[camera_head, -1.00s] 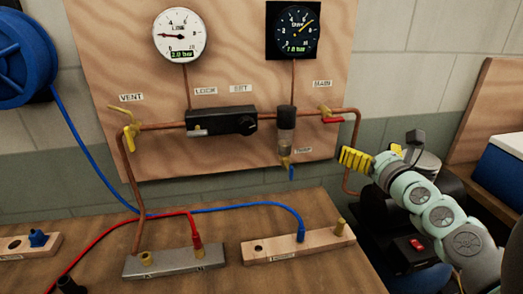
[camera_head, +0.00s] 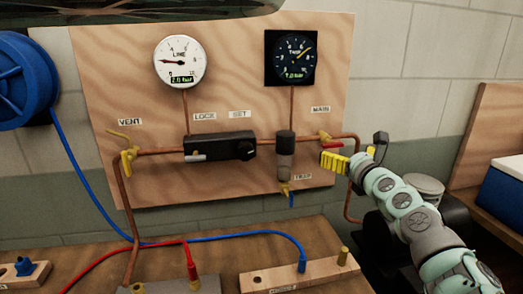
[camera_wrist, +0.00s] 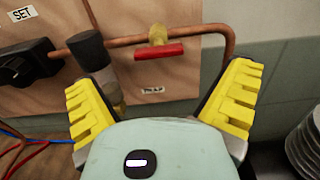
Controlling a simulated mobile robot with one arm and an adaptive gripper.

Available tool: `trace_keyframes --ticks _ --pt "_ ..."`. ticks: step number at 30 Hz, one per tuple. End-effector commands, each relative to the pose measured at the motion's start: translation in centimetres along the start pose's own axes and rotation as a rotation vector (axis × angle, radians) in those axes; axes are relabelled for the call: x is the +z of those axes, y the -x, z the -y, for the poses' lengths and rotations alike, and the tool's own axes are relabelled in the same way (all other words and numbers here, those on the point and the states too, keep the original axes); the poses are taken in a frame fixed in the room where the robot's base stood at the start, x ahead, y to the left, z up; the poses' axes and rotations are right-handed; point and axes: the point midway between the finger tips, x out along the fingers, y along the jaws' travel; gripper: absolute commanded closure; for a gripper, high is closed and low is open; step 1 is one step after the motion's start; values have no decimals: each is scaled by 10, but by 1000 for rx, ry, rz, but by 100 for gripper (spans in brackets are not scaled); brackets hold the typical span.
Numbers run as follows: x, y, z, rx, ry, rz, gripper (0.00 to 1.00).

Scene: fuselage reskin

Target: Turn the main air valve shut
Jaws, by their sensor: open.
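The main air valve (camera_head: 326,139) is on the copper pipe at the right of the plywood panel, under the MAIN label. Its red handle lies along the pipe in the wrist view (camera_wrist: 145,51), below a yellow body. My gripper (camera_head: 336,161) is just below and right of the valve in the head view, with yellow ribbed fingers. In the wrist view the fingers (camera_wrist: 163,100) are spread wide and empty, with the red handle ahead between them and apart from them. In the head view the gripper's yellow fingers come close to the handle, and the gap is hard to judge.
A regulator (camera_head: 220,146) and a trap (camera_head: 285,155) sit on the same pipe to the left. The line gauge (camera_head: 180,62) and tank gauge (camera_head: 290,58) hang above. A vent valve (camera_head: 129,155) is at far left. A wooden bench (camera_head: 90,262) lies below.

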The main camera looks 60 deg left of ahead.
Motion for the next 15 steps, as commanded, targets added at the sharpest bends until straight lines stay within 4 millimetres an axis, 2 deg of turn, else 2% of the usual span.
trace_keyframes --ticks 3,15 --pt "1 -14 -4 6 -6 4 0" --pt "0 -50 -2 1 -6 4 0"
